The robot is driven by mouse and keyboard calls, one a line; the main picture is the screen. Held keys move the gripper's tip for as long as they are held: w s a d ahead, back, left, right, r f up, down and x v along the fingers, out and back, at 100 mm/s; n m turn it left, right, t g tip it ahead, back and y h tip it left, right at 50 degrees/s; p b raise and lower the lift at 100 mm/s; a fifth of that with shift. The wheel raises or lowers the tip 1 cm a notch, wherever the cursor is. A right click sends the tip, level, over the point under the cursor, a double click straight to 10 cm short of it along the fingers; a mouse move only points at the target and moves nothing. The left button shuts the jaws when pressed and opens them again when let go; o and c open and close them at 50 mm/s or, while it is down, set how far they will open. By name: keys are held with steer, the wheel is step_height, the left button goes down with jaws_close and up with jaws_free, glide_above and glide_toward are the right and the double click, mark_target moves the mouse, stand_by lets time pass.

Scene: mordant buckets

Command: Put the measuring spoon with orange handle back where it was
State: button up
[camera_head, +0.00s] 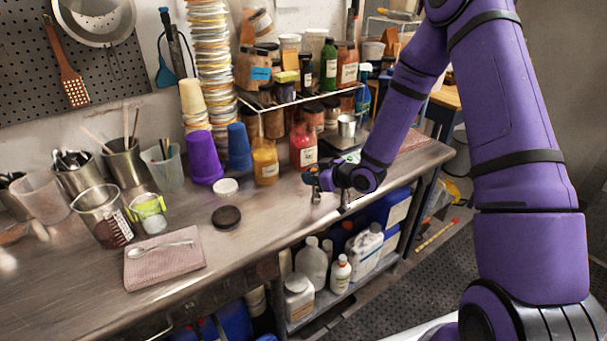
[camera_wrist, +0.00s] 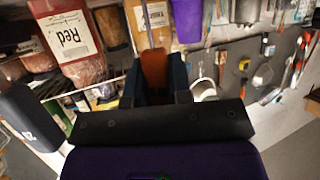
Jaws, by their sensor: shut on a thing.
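My gripper (camera_head: 312,181) is over the front part of the workbench, to the right of the jars. In the wrist view, my gripper (camera_wrist: 154,85) is shut on an orange handle (camera_wrist: 154,66), which sits between its two dark fingers. This is the measuring spoon with orange handle; a thin stem seems to run on beyond the fingers. In the head view the spoon is mostly hidden or too small to make out clearly. A plain metal spoon (camera_head: 162,247) lies on a folded pink cloth (camera_head: 150,272) at the left.
The red jar (camera_head: 303,156) and yellow jar (camera_head: 265,166) stand just left of my gripper. A black lid (camera_head: 226,217) and white lid (camera_head: 225,187) lie on the workbench (camera_head: 260,215). A wire shelf with jars stands behind. The front edge and bottles below are close by.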

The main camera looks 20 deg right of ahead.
steer(key=o, duration=0.8)
steer(key=shift+s+d+r, duration=0.15)
steer(key=shift+s+r, duration=0.05)
steer(key=v, duration=1.1)
steer(key=s+d+r+m+h, duration=0.1)
steer(key=s+d+r+h, duration=0.15)
steer(key=r, duration=0.35)
steer(key=s+d+r+m+g+h, duration=0.1)
steer(key=s+r+m+h, duration=0.1)
steer(key=r+h, duration=0.3)
steer(key=s+d+r+m+h, duration=0.1)
steer(key=s+d+r+h, duration=0.15)
steer(key=r, duration=0.45)
steer(key=s+a+r+m+g, duration=0.1)
steer(key=s+r, duration=0.2)
steer(key=s, duration=0.4)
steer(key=s+a+r+m+g, duration=0.1)
steer(key=s+a+r, duration=0.1)
steer(key=s, duration=0.5)
steer(key=s+a+r+m+g+y, duration=0.1)
steer(key=s+a+r+m+g, duration=0.1)
steer(key=s+r, duration=0.3)
steer(key=shift+s+a, duration=0.1)
steer(key=shift+s, duration=1)
